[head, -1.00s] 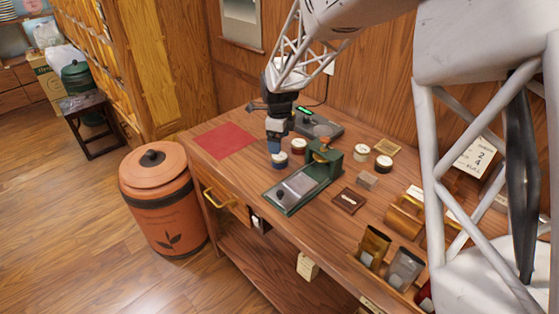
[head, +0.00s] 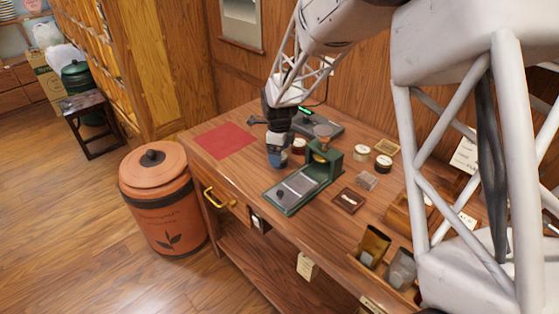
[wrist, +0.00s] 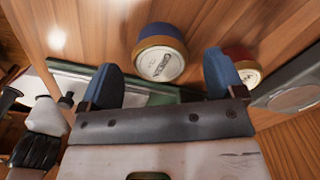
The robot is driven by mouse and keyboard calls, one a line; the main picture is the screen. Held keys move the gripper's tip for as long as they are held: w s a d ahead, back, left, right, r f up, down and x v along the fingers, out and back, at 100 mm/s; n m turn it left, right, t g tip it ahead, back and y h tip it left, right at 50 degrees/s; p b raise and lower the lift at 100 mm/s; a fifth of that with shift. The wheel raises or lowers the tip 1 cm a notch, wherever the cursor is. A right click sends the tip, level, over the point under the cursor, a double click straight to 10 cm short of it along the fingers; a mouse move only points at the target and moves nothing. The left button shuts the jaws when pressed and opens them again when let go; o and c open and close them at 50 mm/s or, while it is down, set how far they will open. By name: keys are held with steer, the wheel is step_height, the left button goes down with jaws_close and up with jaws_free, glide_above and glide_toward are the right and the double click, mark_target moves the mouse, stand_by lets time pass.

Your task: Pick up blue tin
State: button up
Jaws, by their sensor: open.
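The blue tin (wrist: 163,32), with a gold rim and a pale labelled lid, stands on the wooden table in the wrist view. My gripper (wrist: 160,68) is open, with its two blue fingertips apart. The tin shows between and just beyond the fingertips, and I cannot tell whether either finger touches it. In the head view my gripper (head: 277,151) is low over the table, left of the green press, and largely hides the tin.
A dark red tin (head: 298,146) stands close to the right of my gripper. The green press (head: 322,160) is beside it. A scale (head: 318,125) lies behind. A red mat (head: 226,141) and bare wood lie to the left.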

steer(key=shift+f, duration=1.4)
steer(key=c, duration=1)
steer(key=shift+r, duration=5.05)
